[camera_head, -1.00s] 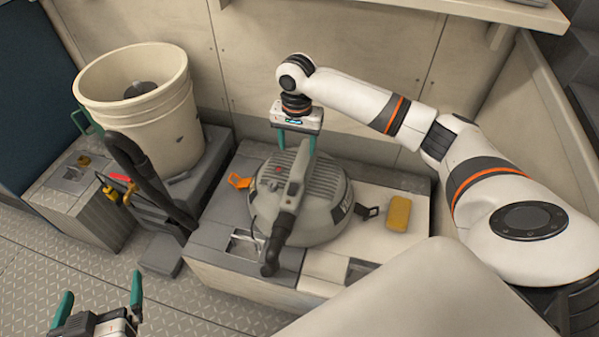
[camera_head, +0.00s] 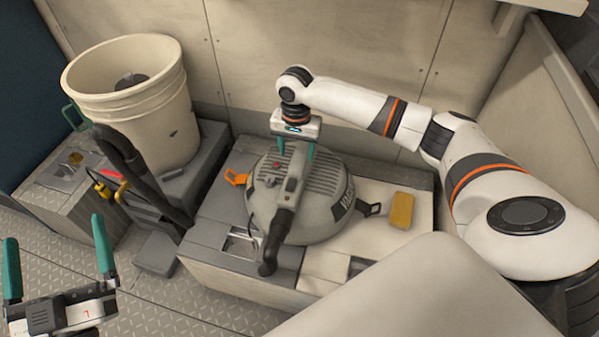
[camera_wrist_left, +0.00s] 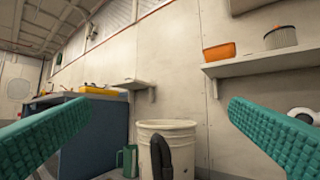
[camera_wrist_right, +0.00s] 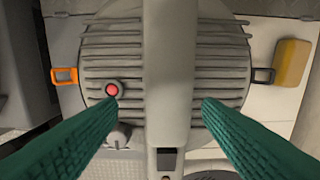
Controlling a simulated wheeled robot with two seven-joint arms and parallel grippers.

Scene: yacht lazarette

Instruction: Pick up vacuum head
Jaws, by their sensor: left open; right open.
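The vacuum head (camera_head: 322,215) is a grey ribbed dome with a raised handle (camera_head: 291,190) across its top, an orange latch on its left and a dark latch on its right. It sits on a pale bench. My right gripper (camera_head: 296,150) points down over the head, open, its fingers on either side of the handle; in the right wrist view the handle (camera_wrist_right: 169,70) runs between the green fingers. Whether they touch it cannot be told. My left gripper (camera_head: 54,262) is open and empty at the lower left, above the floor.
A cream bucket (camera_head: 150,120) stands at the back left, with a black hose (camera_head: 125,155) in front of it. A yellow sponge (camera_head: 401,210) lies on the bench (camera_head: 345,262) right of the head. A wall rises behind. A shelf (camera_wrist_left: 262,62) shows in the left wrist view.

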